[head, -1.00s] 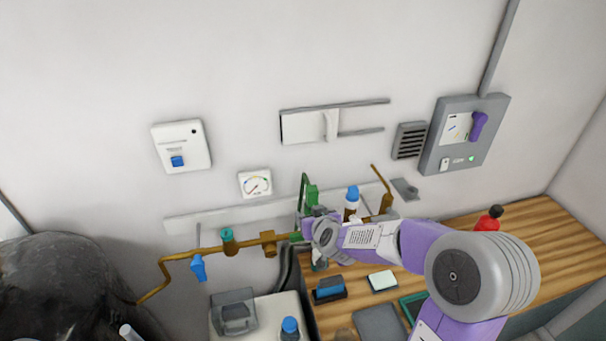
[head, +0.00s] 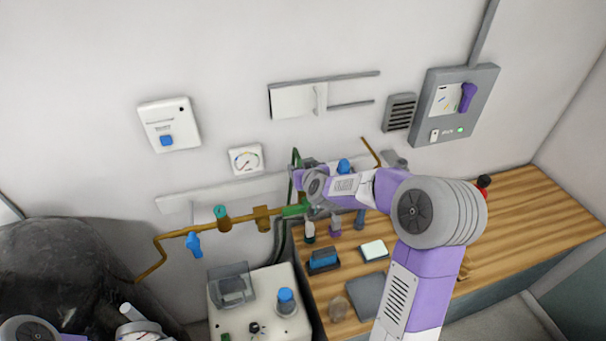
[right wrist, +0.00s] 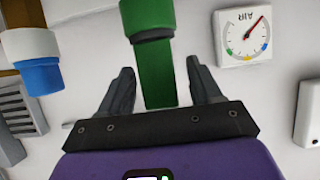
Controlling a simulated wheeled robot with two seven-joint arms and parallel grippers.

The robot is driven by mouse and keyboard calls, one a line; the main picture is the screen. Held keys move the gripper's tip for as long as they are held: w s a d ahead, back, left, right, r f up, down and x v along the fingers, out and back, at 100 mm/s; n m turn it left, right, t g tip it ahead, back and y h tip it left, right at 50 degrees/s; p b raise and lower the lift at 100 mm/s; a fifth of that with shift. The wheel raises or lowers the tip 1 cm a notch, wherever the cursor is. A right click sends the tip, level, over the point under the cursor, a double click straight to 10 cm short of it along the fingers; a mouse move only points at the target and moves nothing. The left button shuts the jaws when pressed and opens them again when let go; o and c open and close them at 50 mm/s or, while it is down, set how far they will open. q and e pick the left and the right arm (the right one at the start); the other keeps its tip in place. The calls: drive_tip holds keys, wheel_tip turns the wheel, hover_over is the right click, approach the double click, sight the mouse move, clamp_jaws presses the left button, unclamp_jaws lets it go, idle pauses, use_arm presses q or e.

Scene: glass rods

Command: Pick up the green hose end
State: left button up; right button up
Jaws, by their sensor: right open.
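The green hose end (right wrist: 155,72) hangs between the two open fingers of my right gripper (right wrist: 160,80) in the right wrist view, with gaps on both sides. It has a wider green part and a dark band beyond the fingertips. In the head view the right gripper (head: 309,183) is in front of the wall by the brown pipe and hides most of the hose end. A thin green hose loop (head: 295,160) shows just left of it, and a green fitting (head: 294,210) sits at the pipe's right end below. My left gripper is not in view.
The brown pipe (head: 180,234) with blue and green valves runs along the wall at left. A round gauge (head: 246,159) is close left of the gripper. A blue-capped brown part (right wrist: 35,60) is near in the wrist view. The wooden counter (head: 525,215) is below right.

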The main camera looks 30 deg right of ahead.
drive_tip(key=c, duration=1.2)
